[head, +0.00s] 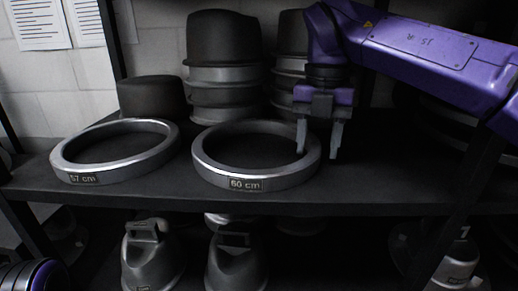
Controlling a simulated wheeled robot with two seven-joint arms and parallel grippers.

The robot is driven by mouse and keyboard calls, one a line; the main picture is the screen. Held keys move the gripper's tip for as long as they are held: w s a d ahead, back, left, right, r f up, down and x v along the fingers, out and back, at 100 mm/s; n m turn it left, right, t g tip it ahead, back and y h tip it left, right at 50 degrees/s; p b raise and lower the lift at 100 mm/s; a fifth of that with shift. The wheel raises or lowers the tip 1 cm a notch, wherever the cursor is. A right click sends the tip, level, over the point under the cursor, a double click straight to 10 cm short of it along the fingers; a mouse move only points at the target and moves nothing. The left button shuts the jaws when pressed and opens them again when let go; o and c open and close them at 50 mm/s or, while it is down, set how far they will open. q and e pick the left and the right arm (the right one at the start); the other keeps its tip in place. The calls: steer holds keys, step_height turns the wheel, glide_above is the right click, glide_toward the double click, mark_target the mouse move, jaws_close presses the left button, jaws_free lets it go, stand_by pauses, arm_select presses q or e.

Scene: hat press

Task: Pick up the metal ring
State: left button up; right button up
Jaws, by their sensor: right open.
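Two metal rings lie flat on the dark shelf (400,200). The left ring (78,177) is labelled 57 cm and the right ring (215,171) is labelled 60 cm. My right gripper (318,154) points down at the right side of the 60 cm ring. Its jaws are open, with one finger over the ring's inside and the other outside its right rim. The picture does not show clearly whether the fingers touch the ring. My left gripper is not visible; a purple and grey part of mine shows at the bottom left corner.
Stacked dark hat blocks (224,40) stand behind the rings, with another stack partly behind my right arm. A low dark block (150,97) stands behind the left ring. Grey metal forms (150,260) sit on the level below. A shelf post stands at right.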

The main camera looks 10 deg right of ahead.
steer(key=shift+d+f, duration=0.15)
steer(key=shift+s+a, duration=0.1)
steer(key=shift+a, duration=0.15)
steer(key=shift+c, duration=1.2)
steer(key=shift+a, duration=0.2)
steer(key=c, duration=0.5)
jaws_close()
steer(key=shift+d, duration=0.15)
steer(key=shift+r, duration=0.2)
